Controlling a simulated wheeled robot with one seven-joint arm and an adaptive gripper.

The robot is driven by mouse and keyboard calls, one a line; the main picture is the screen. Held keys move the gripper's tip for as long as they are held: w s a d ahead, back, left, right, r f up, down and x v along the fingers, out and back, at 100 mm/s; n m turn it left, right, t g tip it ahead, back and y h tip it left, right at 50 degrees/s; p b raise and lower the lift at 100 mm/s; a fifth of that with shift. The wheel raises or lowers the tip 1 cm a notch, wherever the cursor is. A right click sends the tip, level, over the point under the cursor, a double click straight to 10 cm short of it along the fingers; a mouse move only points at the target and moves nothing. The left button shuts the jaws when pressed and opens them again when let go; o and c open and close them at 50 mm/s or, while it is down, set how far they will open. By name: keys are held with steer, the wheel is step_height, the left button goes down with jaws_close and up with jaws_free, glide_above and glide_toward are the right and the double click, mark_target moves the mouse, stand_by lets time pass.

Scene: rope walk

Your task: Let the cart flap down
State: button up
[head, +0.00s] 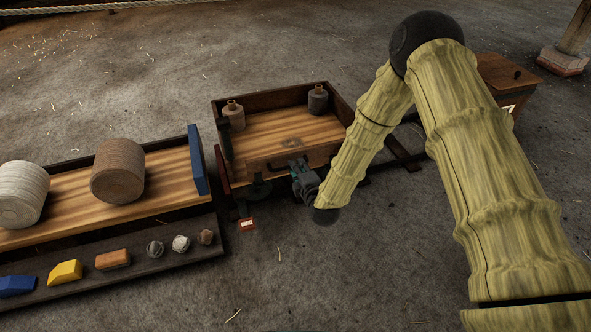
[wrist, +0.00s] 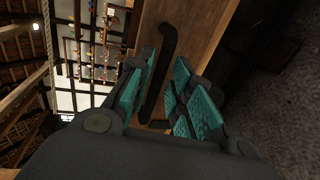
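The cart (head: 222,104) is a wooden box with dark walls in the middle of the head view. Its flap (head: 262,167) stands up along the near side and carries a dark bar handle (head: 279,164). My gripper (head: 298,166) is at the right part of this handle. In the wrist view, the handle (wrist: 167,45) runs between the teal finger pads of my gripper (wrist: 162,88), with gaps showing beside it. The fingers are open around the handle. The flap's wooden face (wrist: 205,28) lies behind it. My arm hides the cart's right front corner.
Two spools (head: 233,115) (head: 318,98) stand in the cart. Left is a wooden bench (head: 160,185) with large rope coils (head: 118,170), a blue end board (head: 198,160), and a front shelf of small blocks and stones. A wooden box (head: 505,78) stands right.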

steer(key=shift+b+x, duration=0.3)
steer(key=shift+x, duration=0.85)
jaws_close()
steer(key=shift+a, duration=0.1)
